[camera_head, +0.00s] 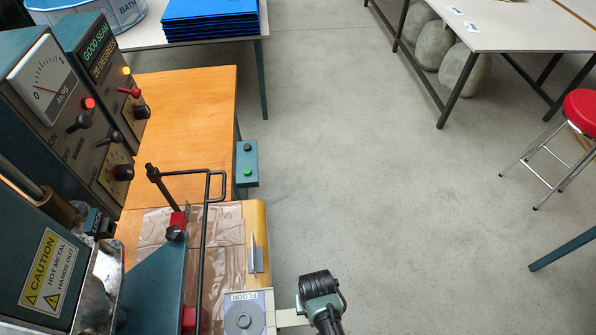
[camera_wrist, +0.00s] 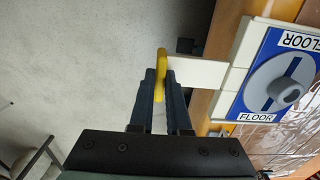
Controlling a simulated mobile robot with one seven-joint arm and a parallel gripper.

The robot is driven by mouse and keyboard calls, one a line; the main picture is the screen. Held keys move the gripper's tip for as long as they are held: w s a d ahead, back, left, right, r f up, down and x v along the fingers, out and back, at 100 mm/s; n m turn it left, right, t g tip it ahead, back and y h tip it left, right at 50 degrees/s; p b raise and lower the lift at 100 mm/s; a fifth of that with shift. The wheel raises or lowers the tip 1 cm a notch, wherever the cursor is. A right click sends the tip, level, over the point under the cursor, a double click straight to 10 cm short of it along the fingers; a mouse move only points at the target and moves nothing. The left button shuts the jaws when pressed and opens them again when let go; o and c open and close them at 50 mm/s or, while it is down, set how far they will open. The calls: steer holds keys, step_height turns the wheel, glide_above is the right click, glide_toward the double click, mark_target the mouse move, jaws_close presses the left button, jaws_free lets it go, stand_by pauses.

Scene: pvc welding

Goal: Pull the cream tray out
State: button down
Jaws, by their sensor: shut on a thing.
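The cream tray (camera_wrist: 230,75) holds a blue plate marked FLOOR with a round grey knob. A pale arm (camera_wrist: 198,72) reaches from its side to an upright yellow tab (camera_wrist: 161,62). My gripper (camera_wrist: 161,80) is shut on this yellow tab, one dark finger on each side. In the head view the cream tray (camera_head: 230,297) lies at the near end of the orange bench, by its right edge. My wrist is just right of it, beyond the bench edge; my fingertips are not clear there.
The welding machine (camera_head: 60,120) with a hot metal caution label stands left on the orange bench (camera_head: 190,100). A black bar frame (camera_head: 205,240) stands over clear sheets (camera_head: 155,225). A green button box (camera_head: 247,163) juts from the bench's right edge. Open floor lies right; a red stool (camera_head: 581,110) is farther off.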

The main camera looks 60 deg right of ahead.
steer(key=shift+s+d, duration=0.4)
steer(key=shift+s, duration=0.1)
steer(key=c, duration=0.9)
jaws_free()
step_height(320, 180, up, 13)
steer(key=shift+f, duration=0.1)
steer(key=shift+w, duration=0.15)
